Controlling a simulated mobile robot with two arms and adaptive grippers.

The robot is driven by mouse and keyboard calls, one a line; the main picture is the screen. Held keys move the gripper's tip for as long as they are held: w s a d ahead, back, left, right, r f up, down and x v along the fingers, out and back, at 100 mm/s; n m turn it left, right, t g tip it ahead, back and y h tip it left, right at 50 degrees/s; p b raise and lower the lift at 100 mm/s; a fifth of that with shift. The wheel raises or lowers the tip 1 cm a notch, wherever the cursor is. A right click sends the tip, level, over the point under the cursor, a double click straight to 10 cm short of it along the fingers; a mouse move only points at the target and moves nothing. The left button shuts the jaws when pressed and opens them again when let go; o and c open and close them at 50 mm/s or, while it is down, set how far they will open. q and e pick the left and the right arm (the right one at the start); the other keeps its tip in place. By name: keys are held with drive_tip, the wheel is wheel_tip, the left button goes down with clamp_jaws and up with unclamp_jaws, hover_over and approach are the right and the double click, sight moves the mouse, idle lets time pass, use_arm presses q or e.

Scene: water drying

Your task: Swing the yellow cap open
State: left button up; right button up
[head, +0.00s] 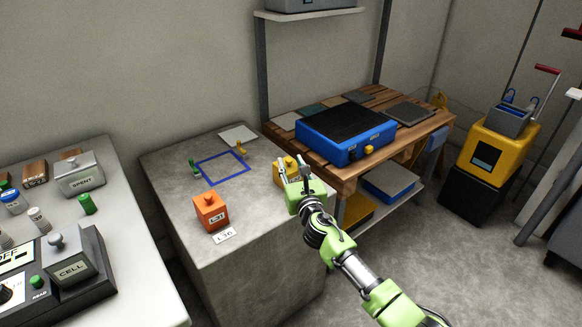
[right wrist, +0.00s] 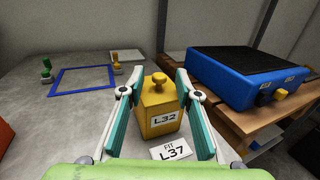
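A small yellow fitting (head: 240,148) stands at a corner of the blue square outline on the grey counter; it also shows in the right wrist view (right wrist: 115,57). It is too small to tell whether it is the cap or how it is set. A yellow block (right wrist: 158,115) labelled L32, with a knob on top, stands upright near the counter's edge. My right gripper (head: 292,168) is open, its fingers on either side of this block in the right wrist view (right wrist: 150,88). I cannot tell whether they touch it. My left gripper is out of view.
A green fitting (head: 194,168) stands by the blue square outline (head: 224,179). An orange block (head: 210,211) stands left of my right arm. A blue box (head: 330,145) with a yellow knob (head: 368,149) sits on the wooden bench. A card (right wrist: 171,152) reads L37.

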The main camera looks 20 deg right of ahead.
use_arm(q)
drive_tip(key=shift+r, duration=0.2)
use_arm(e)
drive_tip(key=shift+w, duration=0.15)
clamp_jaws()
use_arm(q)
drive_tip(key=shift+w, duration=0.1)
use_arm(e)
drive_tip(key=shift+r, duration=0.2)
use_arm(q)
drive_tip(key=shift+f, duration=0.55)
use_arm(e)
drive_tip(key=shift+w, duration=0.1)
